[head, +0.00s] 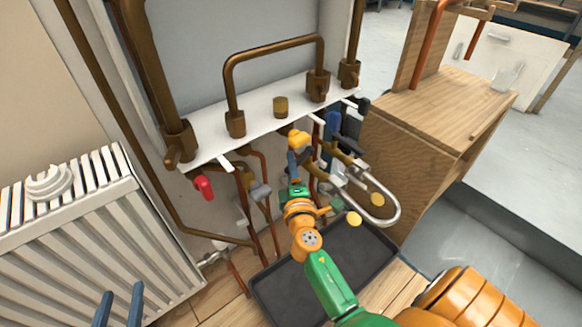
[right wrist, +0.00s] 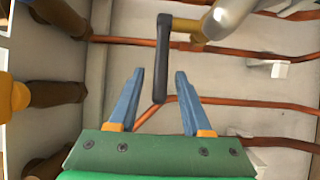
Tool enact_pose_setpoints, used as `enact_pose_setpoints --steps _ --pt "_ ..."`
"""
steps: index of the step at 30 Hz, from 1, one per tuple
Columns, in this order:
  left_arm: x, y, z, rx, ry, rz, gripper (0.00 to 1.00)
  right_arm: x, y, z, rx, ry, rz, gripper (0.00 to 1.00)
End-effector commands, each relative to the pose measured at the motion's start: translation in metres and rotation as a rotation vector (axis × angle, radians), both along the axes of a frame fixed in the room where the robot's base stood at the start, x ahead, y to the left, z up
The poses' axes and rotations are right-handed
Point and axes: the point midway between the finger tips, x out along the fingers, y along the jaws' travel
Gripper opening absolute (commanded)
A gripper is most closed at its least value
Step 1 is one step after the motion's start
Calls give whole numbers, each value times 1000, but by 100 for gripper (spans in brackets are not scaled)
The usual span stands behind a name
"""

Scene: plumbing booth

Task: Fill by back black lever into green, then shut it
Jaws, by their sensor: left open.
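A black lever (right wrist: 162,60) hangs from a brass valve (right wrist: 190,29) in the right wrist view. My right gripper (right wrist: 160,74) is open, with its two blue fingers on either side of the lever's free end. A gap shows on each side, so I see no grip on it. In the head view my right gripper (head: 293,164) is among the pipes under the white shelf, and I cannot make out the lever there. My left gripper (head: 122,307) is open and empty at the lower left, in front of the radiator. I cannot make out a green container.
The white shelf (head: 262,124) carries brass pipes. A red lever (head: 204,187), a yellow part (head: 298,139), a blue part (head: 332,126) and a curved chrome pipe (head: 395,211) crowd the space below. A dark tray (head: 275,293) lies on the floor. The radiator (head: 90,235) stands left, a wooden cabinet (head: 410,145) right.

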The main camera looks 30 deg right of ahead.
Motion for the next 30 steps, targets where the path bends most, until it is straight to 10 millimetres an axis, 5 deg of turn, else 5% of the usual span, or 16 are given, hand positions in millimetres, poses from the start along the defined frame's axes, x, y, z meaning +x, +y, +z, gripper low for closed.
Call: enact_pose_setpoints --steps 1,5,30 --pt "0 0 0 0 0 0 50 0 0 0 0 0 0 34" --pt "0 0 0 0 0 0 50 0 0 0 0 0 0 0" --pt "0 0 0 -1 0 0 50 0 0 -1 0 1 1 0"
